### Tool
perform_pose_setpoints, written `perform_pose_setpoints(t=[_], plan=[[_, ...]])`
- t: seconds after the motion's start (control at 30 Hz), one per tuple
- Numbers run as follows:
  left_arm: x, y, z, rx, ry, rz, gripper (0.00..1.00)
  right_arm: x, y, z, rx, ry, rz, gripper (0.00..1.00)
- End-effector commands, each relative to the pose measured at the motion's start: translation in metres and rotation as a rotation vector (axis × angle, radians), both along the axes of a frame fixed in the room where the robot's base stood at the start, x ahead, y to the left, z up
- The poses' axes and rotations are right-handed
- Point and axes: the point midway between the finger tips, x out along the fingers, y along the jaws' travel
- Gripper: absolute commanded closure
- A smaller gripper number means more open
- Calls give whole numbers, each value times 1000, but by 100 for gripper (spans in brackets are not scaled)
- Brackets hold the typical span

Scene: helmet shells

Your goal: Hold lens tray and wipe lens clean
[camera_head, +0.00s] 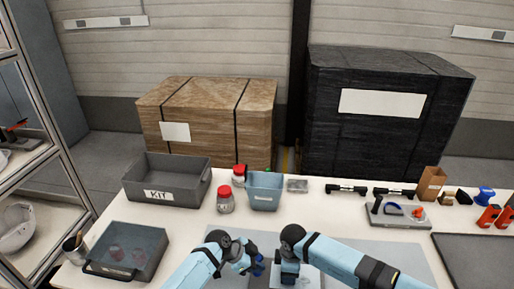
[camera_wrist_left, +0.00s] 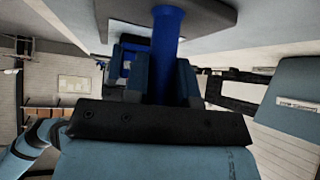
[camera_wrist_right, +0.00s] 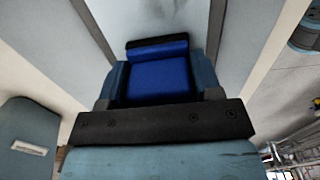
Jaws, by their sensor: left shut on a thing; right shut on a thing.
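My left gripper (camera_head: 256,266) is at the front middle of the table, shut on a blue handle. In the left wrist view the round blue handle (camera_wrist_left: 167,40) stands between the fingers and meets a flat grey plate (camera_wrist_left: 215,14), which looks like the lens tray. My right gripper (camera_head: 289,272) is close to its right, pointing down. In the right wrist view it is shut on a blue wiping block (camera_wrist_right: 158,75) with a dark edge, over a pale flat surface. Whether the block touches that surface I cannot tell. The lens itself cannot be made out.
A grey KIT bin (camera_head: 165,192), a dark translucent bin (camera_head: 125,255) and a pale blue bin (camera_head: 265,200) stand left and behind. Red-lidded jars (camera_head: 225,204) are beside the blue bin. Small tools and a dark mat (camera_head: 480,258) lie to the right.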

Motion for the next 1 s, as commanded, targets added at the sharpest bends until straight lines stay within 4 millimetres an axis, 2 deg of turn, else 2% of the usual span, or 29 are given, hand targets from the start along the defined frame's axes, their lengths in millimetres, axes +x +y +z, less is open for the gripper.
perform_pose_setpoints(t=[0.53,1.0], plan=[[0,0,0,-1,-1,-1,100,0,5,-1,-1,0,0,60],[0,0,1,-1,-1,1,100,-4,-26,-1,-2,1,0,60]])
